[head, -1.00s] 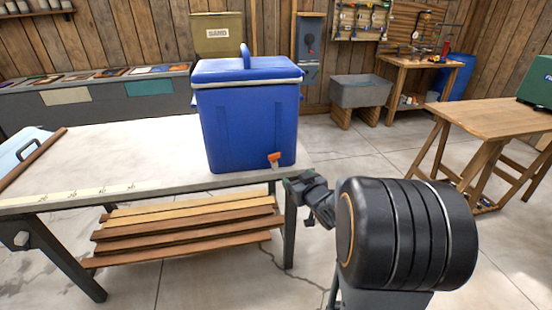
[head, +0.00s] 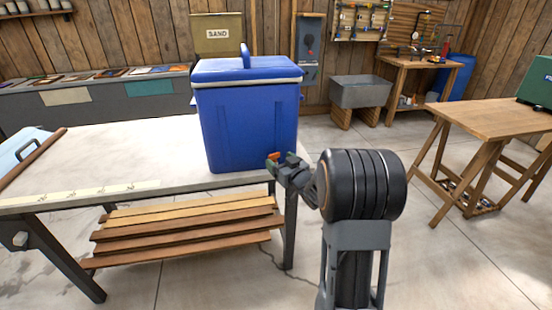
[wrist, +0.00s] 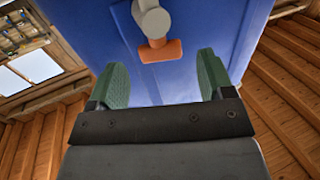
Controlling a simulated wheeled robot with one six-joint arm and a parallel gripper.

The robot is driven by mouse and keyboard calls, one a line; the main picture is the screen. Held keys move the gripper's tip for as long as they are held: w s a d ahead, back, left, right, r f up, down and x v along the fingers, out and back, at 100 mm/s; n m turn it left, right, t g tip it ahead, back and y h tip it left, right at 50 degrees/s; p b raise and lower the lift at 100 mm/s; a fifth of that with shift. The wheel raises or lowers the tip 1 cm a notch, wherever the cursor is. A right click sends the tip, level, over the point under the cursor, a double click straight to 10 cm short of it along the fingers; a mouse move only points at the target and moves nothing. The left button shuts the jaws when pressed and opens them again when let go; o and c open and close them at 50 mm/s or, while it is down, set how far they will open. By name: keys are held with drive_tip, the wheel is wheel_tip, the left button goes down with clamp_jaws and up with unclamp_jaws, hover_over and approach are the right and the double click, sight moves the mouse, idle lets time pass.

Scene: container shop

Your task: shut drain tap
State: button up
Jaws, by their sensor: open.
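The blue cooler (head: 240,125) with a white-edged lid and a top handle stands upright on the workbench near its right end. Its orange-handled drain tap (wrist: 160,50) is low on the front wall and shows in the wrist view, with a pale round body (wrist: 152,18) behind the handle. In the head view the tap is mostly hidden by my gripper (head: 280,160). My gripper, with green finger pads, also shows in the wrist view (wrist: 160,85). It is open and empty. The tap handle lies ahead of the gap between the fingers, apart from both.
Planks (head: 190,235) lie on the shelf below. A wooden table (head: 495,115) stands to the right.

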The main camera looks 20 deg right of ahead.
sight(275, 157)
drive_tip(key=shift+w+a, duration=0.15)
drive_tip(key=shift+w, duration=0.65)
drive_tip(key=shift+w+a, duration=0.1)
drive_tip(key=shift+w, duration=0.7)
drive_tip(key=c, duration=0.9)
drive_tip(key=h+b, duration=0.1)
drive_tip(key=b, duration=0.1)
drive_tip(key=m+h+b, duration=0.1)
drive_tip(key=h+b, duration=0.1)
drive_tip(key=shift+a+f+m, duration=0.15)
drive_tip(key=shift+f+m, duration=0.15)
drive_tip(key=shift+f, duration=0.05)
drive_tip(key=m+h+b, duration=0.1)
drive_tip(key=b, duration=0.2)
drive_tip(key=shift+h, duration=0.4)
drive_tip(key=shift+r+m+h+b, duration=0.35)
drive_tip(key=shift+m+h+b, duration=0.55)
drive_tip(key=shift+h+b, duration=0.2)
